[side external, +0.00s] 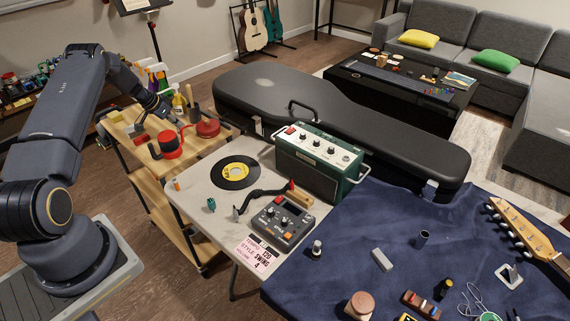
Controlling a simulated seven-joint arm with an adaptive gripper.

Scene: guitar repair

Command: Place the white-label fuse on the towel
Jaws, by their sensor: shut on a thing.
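The dark blue towel (350,238) covers the right part of the white-topped table, with several small items lying on it. My gripper (178,121) is at the left, over the wooden cart and well away from the towel. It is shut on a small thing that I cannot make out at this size. I cannot pick out the white-label fuse for certain. A small orange cylinder (177,185) and a small teal piece (211,204) are on the white tabletop; no label is readable on either.
The cart (145,165) carries red items and bottles beside my gripper. Between cart and towel stand a black record (235,172), a grey pedal (282,221) and a green amplifier (318,165). A black guitar case (370,135) lies behind. Bare towel shows at its left-middle.

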